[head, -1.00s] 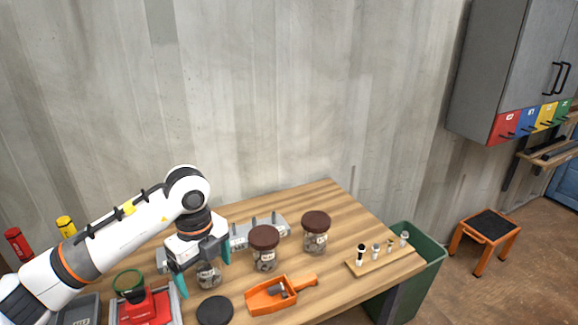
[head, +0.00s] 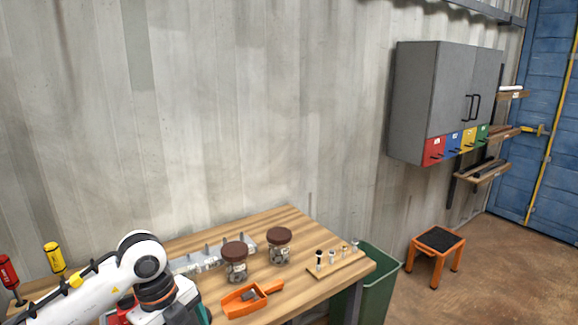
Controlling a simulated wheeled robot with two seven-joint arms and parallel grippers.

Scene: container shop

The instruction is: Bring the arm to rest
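My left arm, white with orange bands, comes in from the lower left over the workbench (head: 292,225). My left gripper (head: 203,312) is at the bottom edge of the head view, mostly hidden behind its own wrist and cut off by the frame. Only a bit of teal finger shows, so its opening and anything between the fingers cannot be seen. An orange scoop (head: 243,300) lies on the bench just right of it. My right gripper is not in view.
Two brown-lidded jars (head: 235,262) (head: 279,246) stand on the bench by a grey rack (head: 205,260). A wooden strip (head: 340,264) holds several small pieces. A green bin (head: 380,275) is beside the bench. An orange stool (head: 437,243) stands on open floor.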

